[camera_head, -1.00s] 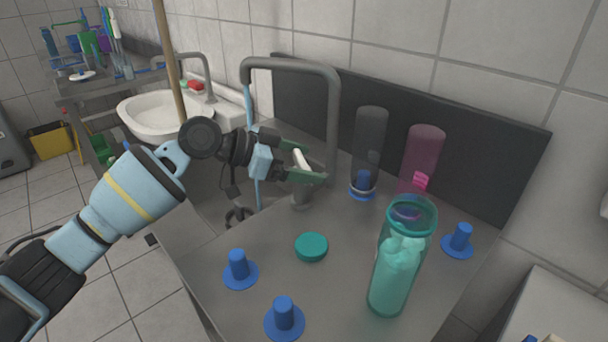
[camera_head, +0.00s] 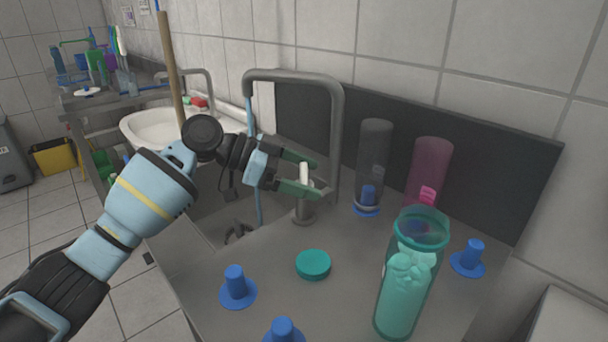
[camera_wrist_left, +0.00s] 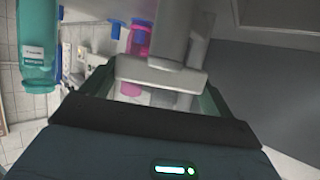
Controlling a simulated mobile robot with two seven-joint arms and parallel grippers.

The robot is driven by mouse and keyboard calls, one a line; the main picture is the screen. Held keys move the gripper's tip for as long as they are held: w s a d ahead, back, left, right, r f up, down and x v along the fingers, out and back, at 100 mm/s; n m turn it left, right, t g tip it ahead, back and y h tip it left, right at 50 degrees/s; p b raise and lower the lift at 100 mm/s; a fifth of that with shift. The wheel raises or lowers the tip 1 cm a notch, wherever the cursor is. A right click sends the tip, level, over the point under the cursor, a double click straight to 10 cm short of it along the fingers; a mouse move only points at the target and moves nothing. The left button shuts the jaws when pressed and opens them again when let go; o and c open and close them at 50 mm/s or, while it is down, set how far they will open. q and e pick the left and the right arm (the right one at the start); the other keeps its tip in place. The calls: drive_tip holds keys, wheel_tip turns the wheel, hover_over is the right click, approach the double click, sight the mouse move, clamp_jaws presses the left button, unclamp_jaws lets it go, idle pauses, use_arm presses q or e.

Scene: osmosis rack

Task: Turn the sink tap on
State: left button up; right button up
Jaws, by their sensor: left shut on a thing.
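The grey tap (camera_head: 338,130) arches over the sink, with its spout end (camera_head: 247,85) at the left. A thin light-blue line, which looks like running water (camera_head: 250,118), runs from under the spout down toward the basin, partly hidden behind my gripper. The pale tap lever (camera_head: 304,175) stands nearly upright on its round base (camera_head: 303,213). My left gripper (camera_head: 308,178) is shut on the lever, its green fingers on either side. In the left wrist view the lever's grey crossbar (camera_wrist_left: 160,75) lies between the fingers. My right gripper is not in view.
A teal jar (camera_head: 405,290), a dark clear cylinder (camera_head: 375,150), a pink cylinder (camera_head: 428,170), a teal lid (camera_head: 313,264) and several blue pegged discs (camera_head: 237,289) stand on the steel counter right of the sink. A wooden pole (camera_head: 171,75) rises behind my arm.

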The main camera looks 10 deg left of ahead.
use_arm(q)
drive_tip(key=o, duration=0.8)
drive_tip(key=v, duration=0.7)
drive_tip(key=shift+a, duration=0.35)
drive_tip(key=shift+s+r, duration=0.15)
